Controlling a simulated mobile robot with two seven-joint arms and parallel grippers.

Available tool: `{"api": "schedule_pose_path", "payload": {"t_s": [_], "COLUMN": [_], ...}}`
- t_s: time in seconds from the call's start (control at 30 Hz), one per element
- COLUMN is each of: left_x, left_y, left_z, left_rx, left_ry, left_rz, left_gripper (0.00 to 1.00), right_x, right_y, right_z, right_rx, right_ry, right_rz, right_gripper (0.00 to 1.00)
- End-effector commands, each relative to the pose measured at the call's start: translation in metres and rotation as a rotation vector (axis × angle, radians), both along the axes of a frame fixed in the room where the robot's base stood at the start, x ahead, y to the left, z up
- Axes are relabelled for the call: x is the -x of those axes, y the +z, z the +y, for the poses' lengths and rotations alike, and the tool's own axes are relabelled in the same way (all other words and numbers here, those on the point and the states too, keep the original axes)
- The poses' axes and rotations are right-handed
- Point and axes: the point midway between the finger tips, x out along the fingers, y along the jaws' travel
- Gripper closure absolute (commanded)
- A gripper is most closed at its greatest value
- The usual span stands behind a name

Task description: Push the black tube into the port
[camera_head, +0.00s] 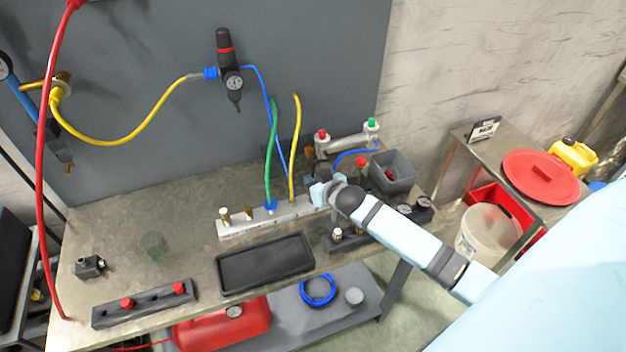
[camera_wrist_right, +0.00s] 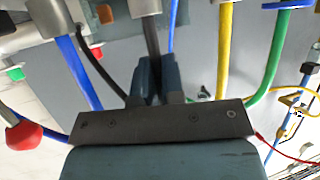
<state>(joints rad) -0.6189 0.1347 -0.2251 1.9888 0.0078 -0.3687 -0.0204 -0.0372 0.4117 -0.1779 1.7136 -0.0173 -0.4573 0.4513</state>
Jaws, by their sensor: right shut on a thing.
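My right gripper (camera_head: 318,190) is at the right end of the pale manifold block (camera_head: 240,226), just above it. In the right wrist view its two blue-grey fingers (camera_wrist_right: 156,78) are shut on the black tube (camera_wrist_right: 151,38). The tube runs from between the fingers to a silver port fitting (camera_wrist_right: 144,7) at the top edge. Tube and fitting overlap there; I cannot tell how deep the tube sits. In the head view the gripper hides the tube and this port. My left gripper is not in view.
A green tube (camera_head: 272,150) and a yellow tube (camera_head: 295,150) rise from the manifold left of my gripper. A black tray (camera_head: 265,264) lies in front. A grey bin (camera_head: 393,172) and a fitting with red and green caps (camera_head: 347,141) stand behind right. The bench's left side has free room.

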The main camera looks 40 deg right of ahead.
Motion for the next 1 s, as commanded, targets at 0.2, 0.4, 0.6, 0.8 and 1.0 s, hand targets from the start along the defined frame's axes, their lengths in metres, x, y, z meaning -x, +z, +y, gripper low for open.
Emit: {"api": "schedule_pose_path", "payload": {"t_s": [0.2,0.4,0.6,0.8,1.0], "left_x": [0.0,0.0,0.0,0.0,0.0], "left_y": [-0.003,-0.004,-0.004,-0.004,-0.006], "left_z": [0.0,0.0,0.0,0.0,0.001], "left_rx": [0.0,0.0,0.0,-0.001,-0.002], "left_ry": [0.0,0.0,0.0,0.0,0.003], "left_rz": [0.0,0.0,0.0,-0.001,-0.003], "left_gripper": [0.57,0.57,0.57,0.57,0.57], "right_x": [0.0,0.0,0.001,0.001,0.0], "right_y": [-0.007,-0.01,-0.011,-0.011,0.014], "right_z": [0.0,0.0,0.0,0.001,0.0], "right_rx": [0.0,0.0,0.0,0.0,0.001], "right_ry": [-0.001,-0.001,0.0,0.0,0.002], "right_rz": [0.001,0.002,0.003,0.005,-0.002], "right_gripper": [1.0,0.82,0.61,0.61,0.61]}}
